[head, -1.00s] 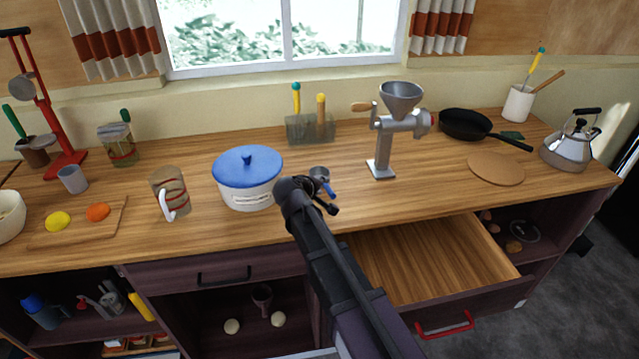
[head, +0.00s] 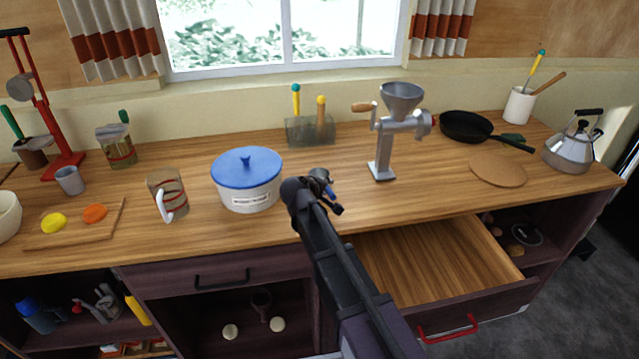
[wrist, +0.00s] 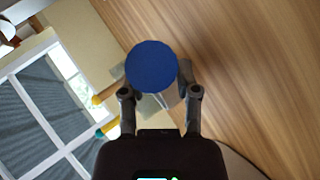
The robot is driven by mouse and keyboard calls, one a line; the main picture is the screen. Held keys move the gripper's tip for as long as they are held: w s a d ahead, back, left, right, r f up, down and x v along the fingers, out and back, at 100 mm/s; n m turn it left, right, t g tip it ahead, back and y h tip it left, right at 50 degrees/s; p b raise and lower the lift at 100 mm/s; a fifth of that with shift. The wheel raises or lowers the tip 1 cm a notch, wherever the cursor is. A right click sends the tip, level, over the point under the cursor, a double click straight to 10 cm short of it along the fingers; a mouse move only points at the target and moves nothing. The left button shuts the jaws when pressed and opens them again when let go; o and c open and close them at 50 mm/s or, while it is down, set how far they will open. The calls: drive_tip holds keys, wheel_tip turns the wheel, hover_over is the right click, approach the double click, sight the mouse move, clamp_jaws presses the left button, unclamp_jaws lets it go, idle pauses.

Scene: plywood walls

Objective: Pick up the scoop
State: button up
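The scoop is a small metal cup (head: 319,174) with a blue handle (head: 331,191), on the counter between the pot and the grinder. My gripper (head: 332,196) is at the scoop, with its dark fingers around the handle and hiding part of it. In the wrist view the round blue handle end (wrist: 152,67) faces the camera, with a bit of grey metal behind it. My gripper (wrist: 158,75) looks open there, its fingers apart on either side of the handle. The handle covers part of the left fingertip, and I cannot tell whether either finger touches it.
A white pot with a blue lid (head: 247,180) stands close on the left. A metal grinder (head: 385,140) stands to the right, and a clear holder (head: 310,131) behind. An open, empty drawer (head: 440,262) juts out below. The counter in front of the grinder is clear.

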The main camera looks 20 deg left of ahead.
clamp_jaws()
drive_tip(key=shift+r, duration=0.2)
wheel_tip(320, 180, up, 10)
drive_tip(key=p, duration=1)
drive_tip(key=shift+f, duration=0.2)
idle(0.3)
